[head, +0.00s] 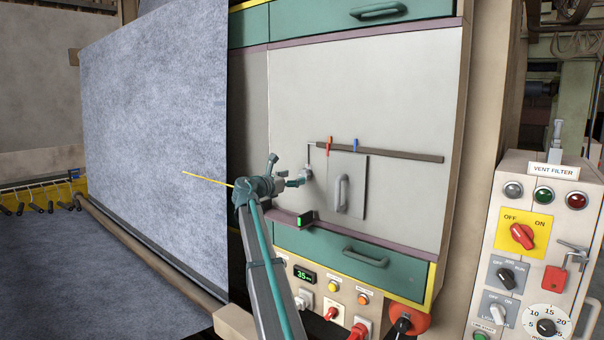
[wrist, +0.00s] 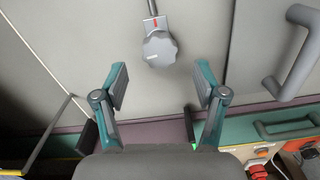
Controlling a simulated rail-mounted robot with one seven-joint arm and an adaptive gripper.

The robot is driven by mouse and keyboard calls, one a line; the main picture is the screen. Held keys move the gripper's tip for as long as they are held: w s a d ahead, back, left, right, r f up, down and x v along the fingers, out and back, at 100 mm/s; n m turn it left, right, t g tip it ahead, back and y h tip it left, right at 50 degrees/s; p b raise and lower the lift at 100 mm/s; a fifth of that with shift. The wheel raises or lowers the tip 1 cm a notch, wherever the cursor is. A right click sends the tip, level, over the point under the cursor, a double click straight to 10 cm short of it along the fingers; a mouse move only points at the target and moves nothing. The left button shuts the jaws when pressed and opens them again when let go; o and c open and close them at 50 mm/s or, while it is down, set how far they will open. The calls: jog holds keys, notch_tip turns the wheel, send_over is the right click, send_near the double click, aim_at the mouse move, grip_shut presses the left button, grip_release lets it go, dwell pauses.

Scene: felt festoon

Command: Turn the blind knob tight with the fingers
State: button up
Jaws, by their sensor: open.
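The blind knob is a grey, scalloped round knob (wrist: 159,48) with a pale mark on its face, at the top centre of the wrist view. A grey stem with a red mark (wrist: 152,22) runs up from it. In the head view the knob (head: 308,173) is small, on the pale panel left of the grey handle. My gripper (wrist: 161,84) is open, its two teal fingers spread wide with nothing between them. The knob lies beyond the fingertips, roughly centred between them, apart from both. In the head view my gripper (head: 294,180) is just left of the knob.
A grey bar handle (wrist: 296,55) stands out right of the knob. A dark horizontal rail (head: 390,153) with red and blue markers is above. A green drawer (head: 330,262) lies below, over a row of switches. A control box (head: 545,250) stands far right.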

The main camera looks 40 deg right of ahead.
aim_at(302, 175)
jog(key=p+x, duration=0.1)
jog(key=x, duration=0.3)
jog(key=shift+w+d+r, duration=0.1)
jog(key=shift+w+d+p, duration=0.15)
jog(key=shift+d+p, duration=0.15)
jog(key=shift+d, duration=0.35)
jog(key=c, duration=1.1)
jog(key=shift+c, duration=0.2)
